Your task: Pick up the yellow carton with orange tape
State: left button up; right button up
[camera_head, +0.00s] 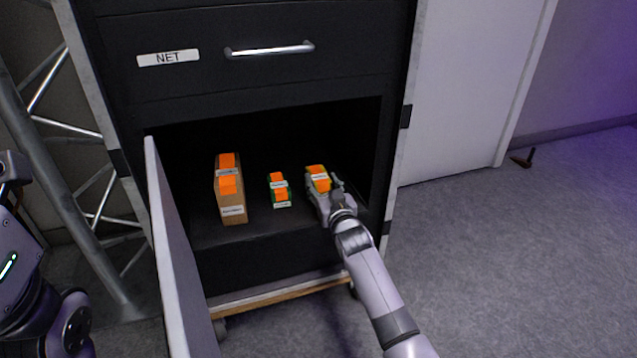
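The yellow carton with orange tape (317,173) stands at the right of the open compartment, with a white label across its tape. My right gripper (325,193) reaches in from the front right and has its fingers at the carton's near end, one on each side. The gripper hides the carton's lower front. Whether the fingers press on the carton or stand slightly apart from it cannot be told. My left gripper is not in view; only parts of my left arm show at the left edge.
A tall brown carton (233,197) and a small green carton (280,192), both orange-taped, stand to the left in the compartment. The opened door (176,260) bounds its left side. A closed drawer (265,75) marked NET is above. A metal truss stands at left.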

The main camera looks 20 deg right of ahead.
jog(key=c, duration=0.8)
jog(key=shift+c, duration=0.4)
jog(key=shift+r, duration=0.15)
